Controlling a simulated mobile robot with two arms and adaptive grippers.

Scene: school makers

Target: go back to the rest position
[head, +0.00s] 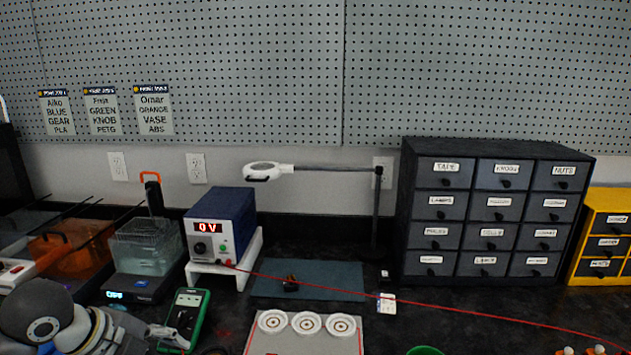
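My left arm comes in at the lower left corner. My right gripper is not in view.
A power supply (219,226) reading 0 V stands on a white stand. A red cable (420,302) crosses the bench to the right. A lamp (268,171), a blue mat (335,277), a board with three white rings (305,345) and dark drawers (446,210) are also there.

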